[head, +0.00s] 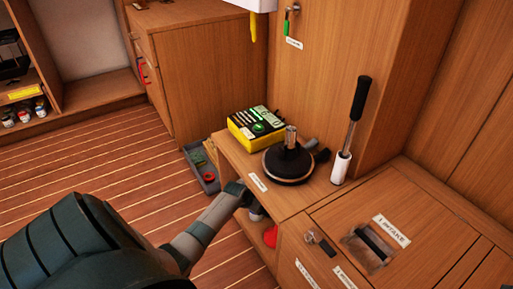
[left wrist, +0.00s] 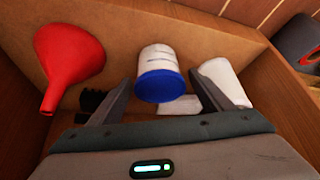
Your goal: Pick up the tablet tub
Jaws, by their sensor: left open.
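A white tub with a blue lid (left wrist: 160,86), likely the tablet tub, shows in the left wrist view inside a wooden compartment. It lies between the two fingers of my left gripper (left wrist: 180,95), which is open, and I cannot tell whether they touch it. In the head view my left gripper (head: 250,208) reaches into the open shelf under the wooden bench top, and the tub is hidden there. My right gripper is not in view.
A red funnel (left wrist: 70,58) is left of the tub, and a white roll-like item (left wrist: 222,78) is right of it. On the bench top above stand a yellow-black box (head: 256,124), a black round pump (head: 288,163) and a black-handled lever (head: 350,130).

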